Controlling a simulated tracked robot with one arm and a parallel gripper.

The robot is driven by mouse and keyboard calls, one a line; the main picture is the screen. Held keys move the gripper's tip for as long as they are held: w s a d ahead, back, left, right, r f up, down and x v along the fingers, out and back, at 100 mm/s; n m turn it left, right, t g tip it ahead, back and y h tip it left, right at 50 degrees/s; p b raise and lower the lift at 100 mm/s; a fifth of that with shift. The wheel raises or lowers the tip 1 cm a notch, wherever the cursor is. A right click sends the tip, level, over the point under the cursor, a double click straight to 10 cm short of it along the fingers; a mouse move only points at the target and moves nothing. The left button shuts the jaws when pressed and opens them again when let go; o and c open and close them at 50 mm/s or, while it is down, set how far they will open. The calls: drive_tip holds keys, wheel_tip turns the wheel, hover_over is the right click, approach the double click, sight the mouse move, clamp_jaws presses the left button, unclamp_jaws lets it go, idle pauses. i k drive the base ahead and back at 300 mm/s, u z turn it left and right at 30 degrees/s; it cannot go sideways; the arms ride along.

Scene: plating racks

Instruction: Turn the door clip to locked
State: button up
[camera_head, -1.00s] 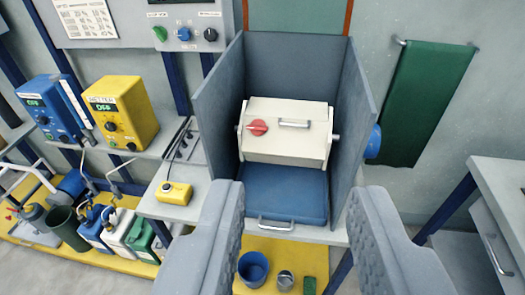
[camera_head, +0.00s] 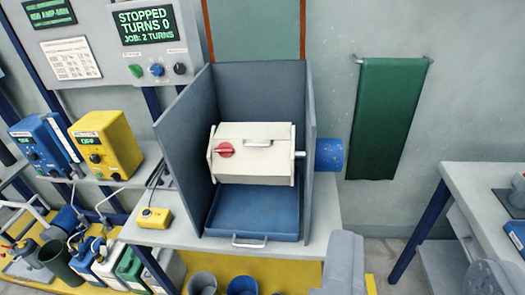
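The door clip (camera_head: 225,149) is a small red knob with a pointed end on the left part of the cream barrel's front. The cream barrel (camera_head: 265,170) is a box-like drum with a light handle (camera_head: 258,141) to the right of the clip. It sits inside a grey three-sided enclosure (camera_head: 252,90), above a blue tray (camera_head: 255,212). My gripper (camera_head: 416,252) shows as two grey padded fingers at the bottom right. They are wide apart with nothing between them, low and to the right of the barrel.
A control panel (camera_head: 154,45) at upper left reads "STOPPED, TURNS 0, JOB: 2 TURNS". A yellow button box (camera_head: 154,218) stands on the bench left of the enclosure. A green towel (camera_head: 385,120) hangs at right. A white bench (camera_head: 480,195) stands at far right.

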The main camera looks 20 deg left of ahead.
sight(225, 149)
drive_tip(key=z, duration=0.1)
drive_tip(key=i, duration=1)
drive_tip(key=u, duration=0.05)
